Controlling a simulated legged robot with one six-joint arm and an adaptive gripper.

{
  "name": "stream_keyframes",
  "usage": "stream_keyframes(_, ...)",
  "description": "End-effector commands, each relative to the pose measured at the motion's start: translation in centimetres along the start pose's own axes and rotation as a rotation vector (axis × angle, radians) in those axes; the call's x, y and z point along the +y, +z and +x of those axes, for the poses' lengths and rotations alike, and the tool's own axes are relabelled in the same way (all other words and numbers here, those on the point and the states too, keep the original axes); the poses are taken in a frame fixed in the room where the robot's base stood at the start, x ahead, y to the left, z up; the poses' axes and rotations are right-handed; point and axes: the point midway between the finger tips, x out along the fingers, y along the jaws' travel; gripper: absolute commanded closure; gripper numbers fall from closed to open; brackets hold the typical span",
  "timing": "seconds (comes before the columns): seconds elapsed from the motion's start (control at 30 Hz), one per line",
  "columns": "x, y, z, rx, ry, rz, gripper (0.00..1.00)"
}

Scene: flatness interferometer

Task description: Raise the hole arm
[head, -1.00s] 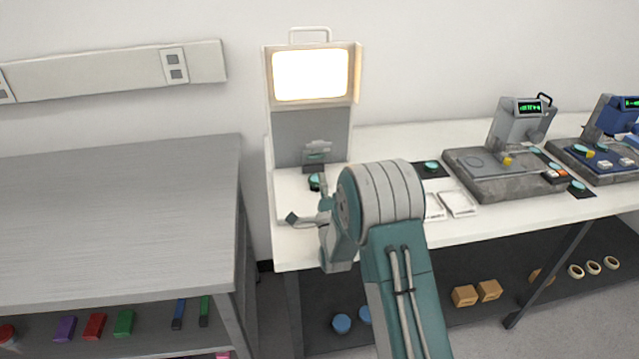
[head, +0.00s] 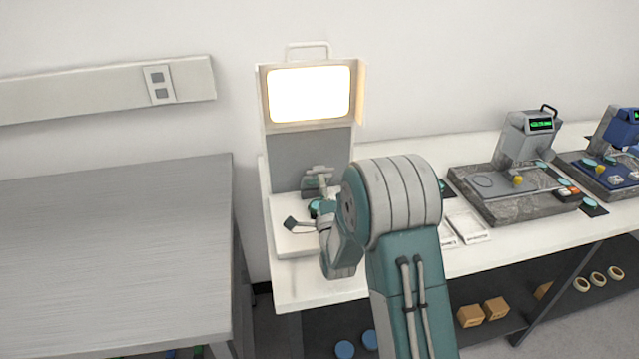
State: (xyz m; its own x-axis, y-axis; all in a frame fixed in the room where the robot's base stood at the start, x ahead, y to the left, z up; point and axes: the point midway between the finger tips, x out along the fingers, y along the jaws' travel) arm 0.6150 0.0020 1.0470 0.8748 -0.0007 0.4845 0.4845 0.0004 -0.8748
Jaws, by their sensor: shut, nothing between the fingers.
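The flatness interferometer (head: 312,145) stands at the back of the white bench, with a bright lit screen (head: 310,94) and a grey panel below it. A small grey fitting (head: 318,172), which may be the hole arm, sits low against that panel. A teal disc (head: 314,208) lies on the base, partly hidden by my arm. My gripper (head: 323,188) is shut and empty, small in the view, close to the fitting. I cannot tell whether it touches it.
A grey metal table (head: 110,260) stands on the left, its top clear, with a gap before the white bench. Two more instruments, one on a grey stone base (head: 510,195), stand further right.

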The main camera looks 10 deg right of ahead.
Motion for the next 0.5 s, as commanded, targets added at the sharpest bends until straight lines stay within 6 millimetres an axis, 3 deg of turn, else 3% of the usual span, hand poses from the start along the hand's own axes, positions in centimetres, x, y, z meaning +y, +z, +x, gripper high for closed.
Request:
stream_keyframes(0.27, -0.2, 0.1, 0.5, -0.001, 0.024, -0.001, 1.00)
stream_keyframes(0.5, -0.9, 0.1, 2.1, -0.001, 0.121, -0.001, 1.00)
